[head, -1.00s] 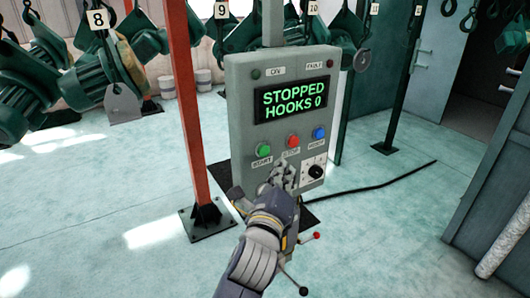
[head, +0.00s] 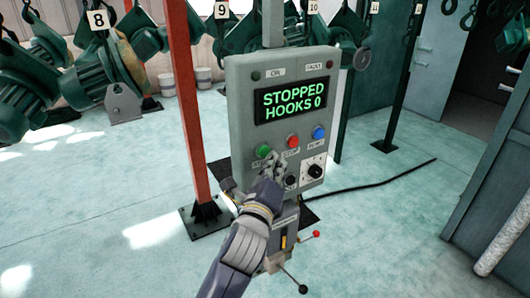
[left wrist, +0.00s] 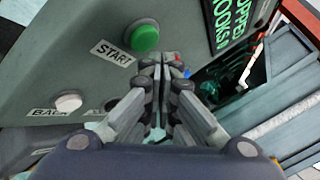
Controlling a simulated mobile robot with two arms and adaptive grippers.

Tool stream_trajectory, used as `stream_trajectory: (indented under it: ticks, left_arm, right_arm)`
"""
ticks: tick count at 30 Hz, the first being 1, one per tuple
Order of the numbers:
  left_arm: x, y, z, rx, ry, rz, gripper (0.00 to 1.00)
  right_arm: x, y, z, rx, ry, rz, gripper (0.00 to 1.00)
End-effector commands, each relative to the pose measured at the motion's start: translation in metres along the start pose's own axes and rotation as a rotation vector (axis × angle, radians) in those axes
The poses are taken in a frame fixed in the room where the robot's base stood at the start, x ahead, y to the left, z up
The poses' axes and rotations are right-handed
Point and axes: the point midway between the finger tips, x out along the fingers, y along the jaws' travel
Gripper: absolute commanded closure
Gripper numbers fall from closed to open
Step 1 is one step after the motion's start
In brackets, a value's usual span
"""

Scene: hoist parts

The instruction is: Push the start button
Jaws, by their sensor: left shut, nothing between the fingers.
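The grey control panel (head: 240,130) stands on a post, and its display (head: 292,100) reads "STOPPED HOOKS 0". The green start button (head: 263,151) is at the left of the button row. The red stop button (head: 293,141) and a blue button (head: 319,132) are to its right. My left gripper (head: 275,163) is shut and empty just below the green button. In the left wrist view the green button (left wrist: 142,36) and its START label (left wrist: 113,54) are up and left of the shut fingertips (left wrist: 164,62). Contact with the panel cannot be told. My right gripper is not in view.
A red post (head: 188,100) stands left of the panel. A black knob (head: 314,172) is at the panel's lower right. Green hoists (head: 90,75) hang behind. A black cable (head: 385,183) crosses the floor at right. A white button (left wrist: 68,102) shows in the left wrist view.

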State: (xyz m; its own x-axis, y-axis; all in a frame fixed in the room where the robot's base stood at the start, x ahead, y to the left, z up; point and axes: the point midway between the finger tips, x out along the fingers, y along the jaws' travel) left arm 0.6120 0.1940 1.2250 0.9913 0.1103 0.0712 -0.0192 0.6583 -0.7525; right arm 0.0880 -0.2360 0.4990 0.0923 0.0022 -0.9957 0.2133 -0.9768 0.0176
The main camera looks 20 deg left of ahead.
Motion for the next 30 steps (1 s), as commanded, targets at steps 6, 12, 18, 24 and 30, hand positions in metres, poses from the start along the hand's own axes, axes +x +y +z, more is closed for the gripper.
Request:
stream_trajectory:
  ticks: [6,12,18,24,30]
  left_arm:
    - [-0.0001,-0.0001,-0.0001,0.000,0.000,0.000,1.00]
    - [-0.0001,-0.0001,-0.0001,0.000,0.000,0.000,1.00]
    - [-0.0001,-0.0001,-0.0001,0.000,0.000,0.000,1.00]
    - [0.0003,-0.0001,0.0004,0.000,0.000,0.000,1.00]
    - [0.0046,0.0023,0.0047,0.003,0.000,0.001,1.00]
  right_arm:
    - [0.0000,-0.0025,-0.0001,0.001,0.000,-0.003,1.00]
    - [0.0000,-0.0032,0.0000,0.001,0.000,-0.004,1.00]
    - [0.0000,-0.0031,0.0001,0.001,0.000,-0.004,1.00]
    - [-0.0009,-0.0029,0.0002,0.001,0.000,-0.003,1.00]
    - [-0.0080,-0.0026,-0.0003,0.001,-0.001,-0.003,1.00]
